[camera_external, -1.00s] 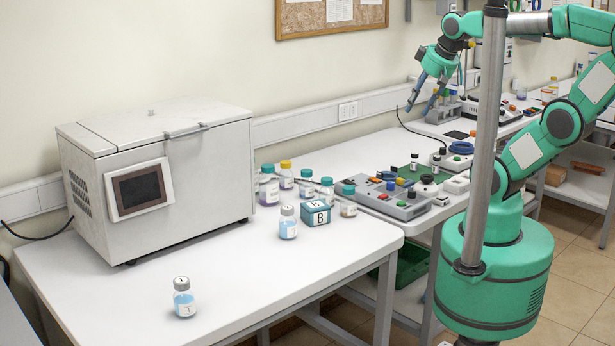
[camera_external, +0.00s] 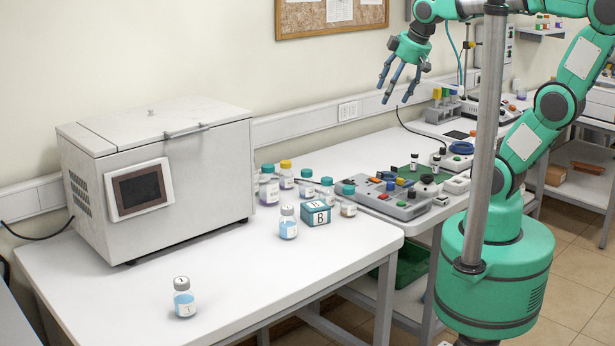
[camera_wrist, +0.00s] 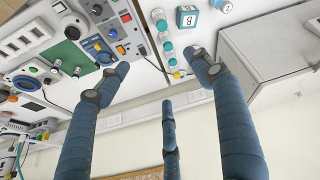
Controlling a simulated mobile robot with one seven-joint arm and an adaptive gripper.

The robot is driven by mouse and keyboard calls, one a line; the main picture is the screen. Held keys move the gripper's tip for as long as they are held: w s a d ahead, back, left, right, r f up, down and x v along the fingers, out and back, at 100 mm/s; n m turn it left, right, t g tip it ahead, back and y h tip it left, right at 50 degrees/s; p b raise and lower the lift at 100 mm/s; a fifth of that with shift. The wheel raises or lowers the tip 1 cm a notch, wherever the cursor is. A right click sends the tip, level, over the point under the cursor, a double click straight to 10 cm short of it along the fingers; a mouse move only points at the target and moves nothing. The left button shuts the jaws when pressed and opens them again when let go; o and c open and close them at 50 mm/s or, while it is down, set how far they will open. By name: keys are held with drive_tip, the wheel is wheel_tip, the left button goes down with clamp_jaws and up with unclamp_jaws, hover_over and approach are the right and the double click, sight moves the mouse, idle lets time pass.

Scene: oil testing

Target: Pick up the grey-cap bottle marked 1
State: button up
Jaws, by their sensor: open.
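A bottle with a grey cap and pale blue liquid (camera_external: 184,299) stands upright near the front left of the white table; its cap and label bear a mark that looks like 1. A second grey-cap bottle with blue liquid (camera_external: 288,224) stands farther back, left of the box marked B; I cannot read its mark surely. My gripper (camera_external: 394,92) is open and empty, high above the back of the bench, well apart from both bottles. Its three fingers fill the wrist view (camera_wrist: 160,65).
A teal box marked B (camera_external: 318,213) stands among several teal-cap bottles and a yellow-cap bottle (camera_external: 286,176). A large grey-white machine (camera_external: 160,185) covers the table's left back. A grey control panel (camera_external: 385,196) lies at right. The table's front middle is clear.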

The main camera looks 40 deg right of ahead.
drive_tip(key=w+a+n+g, duration=0.1)
drive_tip(key=w+a+n, duration=0.4)
drive_tip(key=a, duration=0.3)
drive_tip(key=w+a+n+g+y+p, duration=0.1)
drive_tip(key=w+a+n, duration=0.35)
drive_tip(key=a, duration=0.45)
drive_tip(key=w+a+n, duration=0.5)
drive_tip(key=a, duration=0.3)
drive_tip(key=w+a+f+n+g, duration=0.1)
drive_tip(key=a+f+n, duration=0.1)
drive_tip(key=a, duration=0.4)
drive_tip(key=w+a+f+n, duration=0.1)
drive_tip(key=a+f+n, duration=0.15)
drive_tip(key=a, duration=0.35)
drive_tip(key=n+g+h+p, duration=0.2)
drive_tip(key=n, duration=1.5)
hover_over(181, 280)
wheel_tip(181, 280, down, 22)
drive_tip(key=shift+a+f, duration=0.1)
drive_tip(key=shift+a, duration=0.05)
drive_tip(key=shift+f+b, duration=0.35)
drive_tip(key=shift+f, duration=3.95)
